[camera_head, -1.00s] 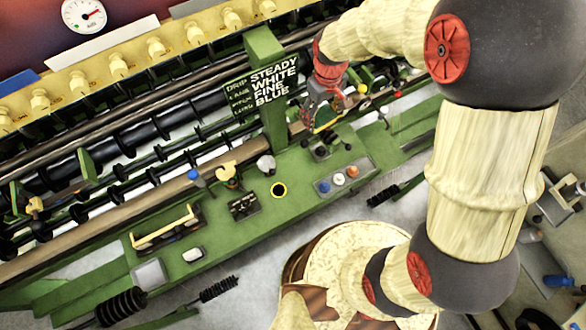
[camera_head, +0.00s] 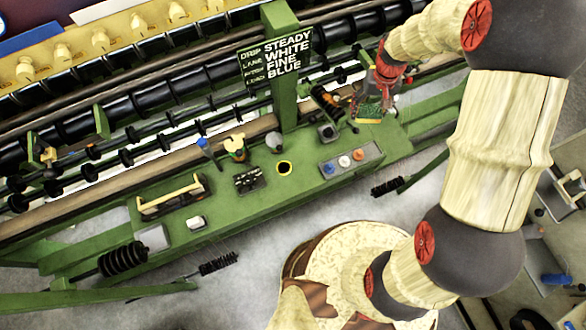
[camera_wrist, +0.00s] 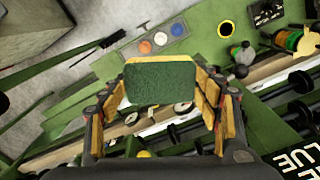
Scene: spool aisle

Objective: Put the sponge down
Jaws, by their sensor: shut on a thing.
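The sponge (camera_wrist: 160,82) is a dark green block in the wrist view, between the two yellow-padded fingers of my gripper (camera_wrist: 161,88). My gripper is shut on it. In the head view my gripper (camera_head: 374,92) is at the right part of the green bench (camera_head: 310,142), with the green sponge (camera_head: 369,111) at its lower end. I cannot tell whether the sponge touches the bench.
A panel (camera_head: 350,160) with blue, white and orange buttons lies just in front of the gripper. A dark device with an orange end (camera_head: 326,101) stands close to its left. A sign (camera_head: 275,58) on a green post rises further left. Black rollers run behind.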

